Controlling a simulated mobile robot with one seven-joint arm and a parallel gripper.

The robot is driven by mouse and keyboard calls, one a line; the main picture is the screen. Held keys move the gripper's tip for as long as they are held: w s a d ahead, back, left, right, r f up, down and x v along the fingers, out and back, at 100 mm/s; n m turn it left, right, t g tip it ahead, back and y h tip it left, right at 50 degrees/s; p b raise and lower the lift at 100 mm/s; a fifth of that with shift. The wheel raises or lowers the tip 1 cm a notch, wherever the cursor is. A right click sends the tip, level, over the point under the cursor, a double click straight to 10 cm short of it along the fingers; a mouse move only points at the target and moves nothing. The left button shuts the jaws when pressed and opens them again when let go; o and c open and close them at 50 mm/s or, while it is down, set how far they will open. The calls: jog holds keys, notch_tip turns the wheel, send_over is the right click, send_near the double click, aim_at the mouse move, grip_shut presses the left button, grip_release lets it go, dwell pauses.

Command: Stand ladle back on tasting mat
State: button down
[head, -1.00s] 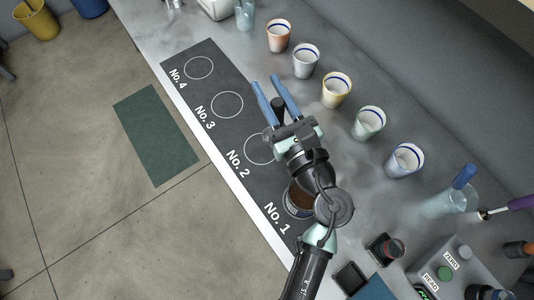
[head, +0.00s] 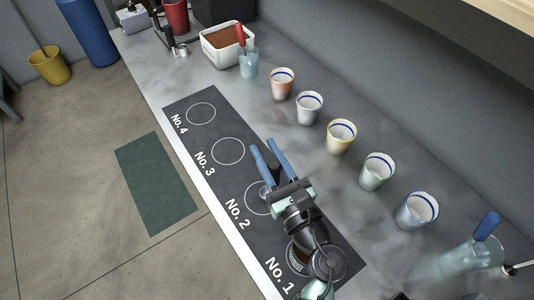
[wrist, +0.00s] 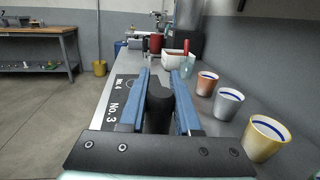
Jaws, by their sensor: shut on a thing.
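The dark tasting mat (head: 190,150) lies along the counter's front edge, with white circles marked No. 1 to No. 4. My gripper (head: 268,150) is over the No. 2 area, its blue fingers pointing towards the No. 3 end. It is shut on the ladle's dark upright handle (head: 275,172), which also shows between the fingers in the wrist view (wrist: 159,108). A small grey rounded part shows below the handle, near the No. 2 circle. I cannot tell whether the ladle touches the mat. A cup with brown contents (head: 298,256) stands at No. 1, partly behind my arm.
A row of cups stands behind the mat, including a yellow one (head: 341,137) and a green one (head: 376,172). A glass with a red-handled tool (head: 249,65) and a white tub of brown grounds (head: 228,45) stand farther along. Circles No. 3 and No. 4 are empty.

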jog(key=c, duration=1.1)
grip_release()
jog(key=shift+f, duration=0.15)
jog(key=o, duration=0.5)
